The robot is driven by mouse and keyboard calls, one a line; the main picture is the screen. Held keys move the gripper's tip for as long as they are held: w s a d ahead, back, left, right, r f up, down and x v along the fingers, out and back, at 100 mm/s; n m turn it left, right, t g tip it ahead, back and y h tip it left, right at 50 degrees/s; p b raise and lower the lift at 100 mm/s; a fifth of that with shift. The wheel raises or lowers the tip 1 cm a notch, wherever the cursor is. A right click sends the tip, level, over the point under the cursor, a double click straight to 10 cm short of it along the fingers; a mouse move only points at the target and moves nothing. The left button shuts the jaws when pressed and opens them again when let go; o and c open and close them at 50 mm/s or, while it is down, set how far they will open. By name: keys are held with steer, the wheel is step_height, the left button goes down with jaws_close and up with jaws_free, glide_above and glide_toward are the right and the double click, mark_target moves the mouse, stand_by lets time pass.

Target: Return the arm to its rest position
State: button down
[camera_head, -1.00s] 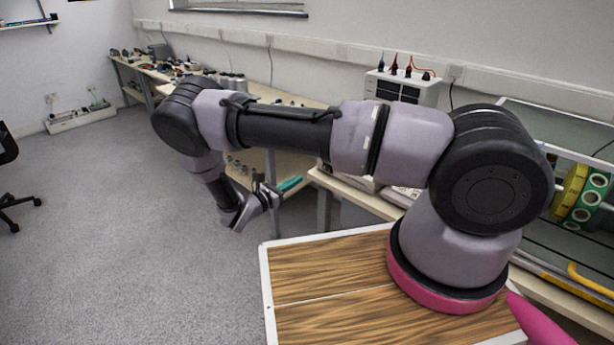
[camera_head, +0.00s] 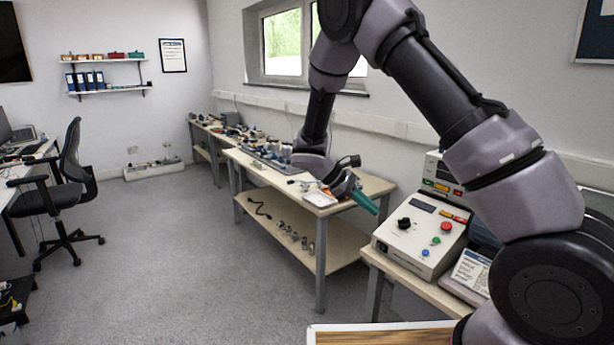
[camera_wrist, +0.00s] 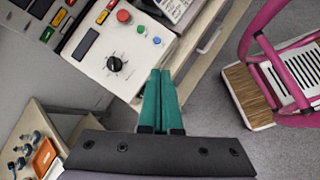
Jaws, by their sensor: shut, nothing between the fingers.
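My gripper (camera_head: 364,200) has green fingers and hangs in the air at the end of my raised, bent arm. In the head view it appears in front of the right end of a wooden workbench (camera_head: 380,187), left of a white control box (camera_head: 420,240). In the wrist view the green fingers (camera_wrist: 161,85) lie side by side, shut, with nothing between them. Their tips appear just below the control box (camera_wrist: 113,55), apart from it as far as I can tell.
The control box stands on a nearer table (camera_head: 368,258), with a printed card (camera_head: 470,270) beside it. Small parts lie on the workbench and its lower shelf. An office chair (camera_head: 62,190) stands at the left. The grey floor (camera_head: 190,250) between is clear.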

steer(key=s+d+r+m+t+y, duration=0.3)
steer(key=s+r+m+y, duration=0.3)
steer(key=s+r, duration=0.5)
steer(key=s+d+r+m+t+y, duration=0.4)
steer(key=s+r+m, duration=0.6)
steer(key=r, duration=0.8)
steer(key=shift+s+y, duration=0.45)
steer(key=shift+y, duration=0.45)
steer(key=shift+d+r, duration=0.1)
steer(key=shift+d, duration=0.1)
